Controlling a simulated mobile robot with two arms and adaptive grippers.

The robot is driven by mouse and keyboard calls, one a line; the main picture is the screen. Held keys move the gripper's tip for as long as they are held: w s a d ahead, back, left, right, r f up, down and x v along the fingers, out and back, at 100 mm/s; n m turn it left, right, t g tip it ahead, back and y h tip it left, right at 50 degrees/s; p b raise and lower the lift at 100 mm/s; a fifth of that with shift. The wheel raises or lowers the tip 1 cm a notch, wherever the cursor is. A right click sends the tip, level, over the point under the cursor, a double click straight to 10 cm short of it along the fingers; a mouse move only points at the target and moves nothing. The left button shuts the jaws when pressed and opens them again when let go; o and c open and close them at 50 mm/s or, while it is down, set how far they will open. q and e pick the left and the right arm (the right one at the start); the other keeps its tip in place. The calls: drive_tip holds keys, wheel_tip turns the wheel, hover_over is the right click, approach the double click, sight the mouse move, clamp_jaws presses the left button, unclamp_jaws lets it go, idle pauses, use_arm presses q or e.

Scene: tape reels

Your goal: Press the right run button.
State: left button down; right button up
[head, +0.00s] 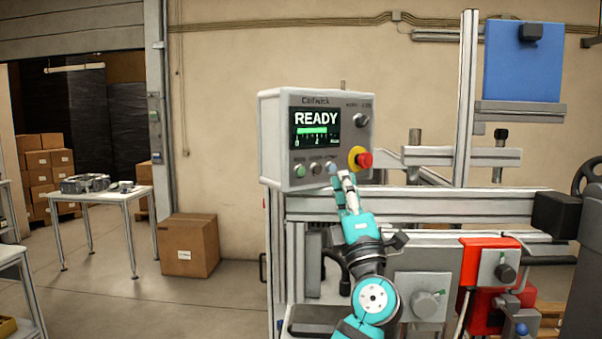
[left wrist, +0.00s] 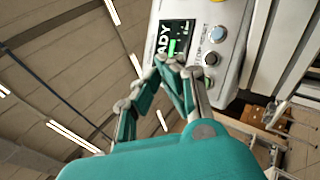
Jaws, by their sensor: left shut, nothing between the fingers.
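The grey control box (head: 276,140) has a screen (head: 316,125) reading READY with a green bar. Under the screen sit a green button (head: 300,170), a dark button (head: 316,168) and a pale blue button (head: 331,167). Their labels are too small to read for certain in the head view. My left gripper (head: 343,176) is shut and empty, its tips near the blue button; I cannot tell whether they touch the box. In the left wrist view its fingertips (left wrist: 171,64) overlap the screen edge, with the blue button (left wrist: 218,34) and dark button (left wrist: 211,59) uncovered. My right gripper is out of view.
A red emergency stop (head: 364,160) on a yellow ring juts out close right of my left gripper. Metal rails (head: 400,203) run right of the box. Below are a grey unit (head: 418,290) and a red unit (head: 484,262). A cardboard box (head: 187,246) stands on the floor.

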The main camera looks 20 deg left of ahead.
sight(301, 172)
use_arm(q)
drive_tip(key=w+a+b, duration=0.1)
drive_tip(key=w+a, duration=0.4)
drive_tip(key=a, duration=0.2)
drive_tip(key=shift+b, duration=0.3)
drive_tip(key=shift+w+a, duration=0.1)
idle(1.3)
drive_tip(key=shift+w+a, duration=0.2)
drive_tip(key=shift+a, duration=0.15)
drive_tip(key=shift+w+a, duration=0.25)
drive_tip(key=shift+a, duration=0.05)
idle(0.9)
drive_tip(key=shift+p, duration=0.3)
drive_tip(key=shift+s+d+p, duration=0.4)
drive_tip(key=shift+s+d, duration=0.15)
drive_tip(key=shift+d, duration=0.05)
